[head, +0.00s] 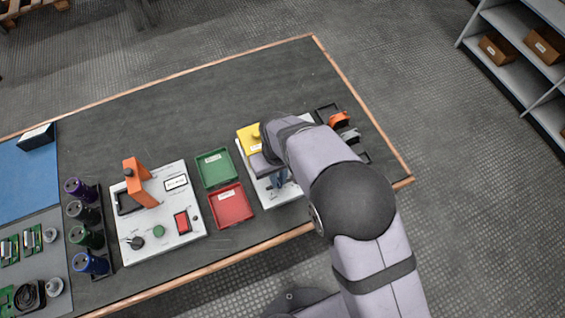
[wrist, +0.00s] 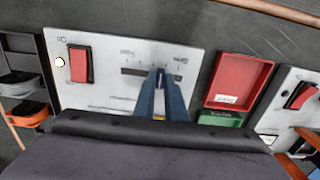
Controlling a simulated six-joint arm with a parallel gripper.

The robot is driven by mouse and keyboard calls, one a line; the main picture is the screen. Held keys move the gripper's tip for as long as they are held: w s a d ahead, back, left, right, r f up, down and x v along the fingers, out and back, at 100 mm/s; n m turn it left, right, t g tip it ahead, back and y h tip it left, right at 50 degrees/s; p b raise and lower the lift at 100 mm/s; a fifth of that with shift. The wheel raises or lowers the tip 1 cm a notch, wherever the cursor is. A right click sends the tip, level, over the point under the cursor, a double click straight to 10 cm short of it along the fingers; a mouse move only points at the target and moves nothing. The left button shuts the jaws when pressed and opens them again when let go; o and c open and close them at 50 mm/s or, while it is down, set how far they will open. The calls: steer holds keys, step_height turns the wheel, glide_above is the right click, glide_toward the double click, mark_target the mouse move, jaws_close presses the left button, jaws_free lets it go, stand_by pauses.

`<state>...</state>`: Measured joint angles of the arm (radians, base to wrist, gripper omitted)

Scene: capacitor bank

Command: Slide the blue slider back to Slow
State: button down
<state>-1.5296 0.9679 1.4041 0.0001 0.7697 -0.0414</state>
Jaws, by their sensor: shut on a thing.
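The white slider panel (wrist: 105,60) fills the middle of the wrist view, with a dark straight slot (wrist: 132,71) running left to right. Small labels stand at both ends of the slot, too small to read. My gripper (wrist: 160,77) reaches over the slot, right of its middle, with its blue-grey fingers close together. It is shut on the blue slider, whose knob is mostly hidden between the fingertips. In the head view my arm covers much of the same panel, and my gripper (head: 279,180) shows only partly.
A red tray (wrist: 238,80) and a green tray (wrist: 220,118) lie right of the panel. A red switch (wrist: 79,64) sits on the panel's left. Another white panel with an orange lever (head: 138,182) stands left of the trays. A dark rack holds orange and grey parts (head: 340,119).

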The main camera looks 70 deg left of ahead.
steer(key=shift+s, duration=1.55)
steer(key=c, duration=2)
jaws_free()
steer(key=shift+s, duration=0.1)
step_height(320, 180, up, 7)
steer(key=p, duration=0.5)
